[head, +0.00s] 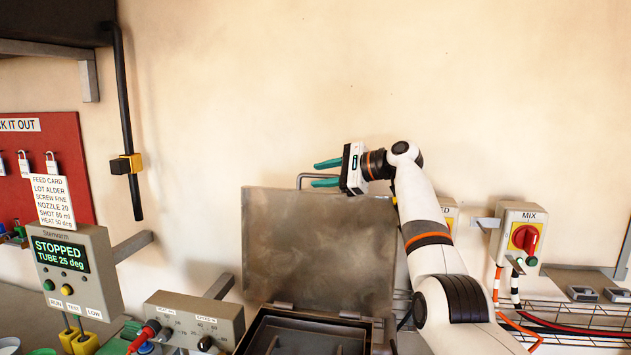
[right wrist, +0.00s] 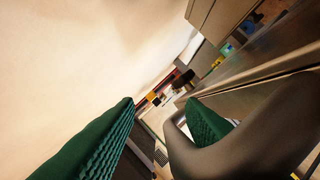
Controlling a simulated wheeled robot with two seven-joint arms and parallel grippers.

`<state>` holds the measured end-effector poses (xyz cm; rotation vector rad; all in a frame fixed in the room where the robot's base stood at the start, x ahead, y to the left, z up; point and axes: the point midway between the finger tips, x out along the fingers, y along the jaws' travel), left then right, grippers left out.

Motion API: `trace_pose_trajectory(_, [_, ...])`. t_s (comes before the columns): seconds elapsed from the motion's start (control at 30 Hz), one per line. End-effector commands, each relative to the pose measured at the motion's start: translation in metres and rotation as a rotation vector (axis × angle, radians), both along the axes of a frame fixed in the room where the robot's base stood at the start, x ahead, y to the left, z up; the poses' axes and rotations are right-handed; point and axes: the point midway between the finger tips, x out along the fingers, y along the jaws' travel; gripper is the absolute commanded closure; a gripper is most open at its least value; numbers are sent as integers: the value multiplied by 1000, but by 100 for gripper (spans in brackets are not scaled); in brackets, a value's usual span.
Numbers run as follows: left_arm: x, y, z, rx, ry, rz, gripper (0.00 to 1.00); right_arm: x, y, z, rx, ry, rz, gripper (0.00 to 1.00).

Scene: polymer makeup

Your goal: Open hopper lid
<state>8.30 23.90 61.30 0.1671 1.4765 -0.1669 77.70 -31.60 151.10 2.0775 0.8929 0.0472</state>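The hopper lid (head: 318,245) is a grey metal plate that stands up, hinged at the back of the hopper. The open hopper (head: 262,330) shows its dark inside with dividers below the lid. A bar handle (head: 299,181) rises at the lid's top edge. My right gripper (head: 327,173) is at that top edge with its two green fingers apart. In the right wrist view the dark handle (right wrist: 176,135) loops in front of one finger, and the other finger stands clear on the left. I cannot tell whether a finger touches the handle. My left gripper is not in view.
A stopped-display panel (head: 75,265) and a knob box (head: 193,318) stand left of the hopper. A MIX switch box (head: 522,235) and a wire tray (head: 570,325) with cables are on the right. A black pole (head: 128,110) hangs at upper left. The wall above the lid is clear.

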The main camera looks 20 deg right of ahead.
Motion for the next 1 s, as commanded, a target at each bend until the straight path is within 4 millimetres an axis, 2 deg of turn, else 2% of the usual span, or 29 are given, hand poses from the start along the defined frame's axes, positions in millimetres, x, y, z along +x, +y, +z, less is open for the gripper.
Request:
trace_pose_trajectory(0.03, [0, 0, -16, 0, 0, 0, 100, -9, -15, -2, -4, -12, -16, 68])
trace_pose_trajectory(0.2, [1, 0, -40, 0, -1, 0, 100, -40, -34, 12, -4, -15, -15, 68])
trace_pose_trajectory(0.43, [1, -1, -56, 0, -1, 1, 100, -69, -53, 29, -3, -16, -11, 68])
trace_pose_trajectory(0.6, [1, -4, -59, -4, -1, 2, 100, -77, -56, 33, -2, -14, -7, 68])
trace_pose_trajectory(1.0, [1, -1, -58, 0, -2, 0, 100, -77, -56, 34, -2, -13, -5, 68])
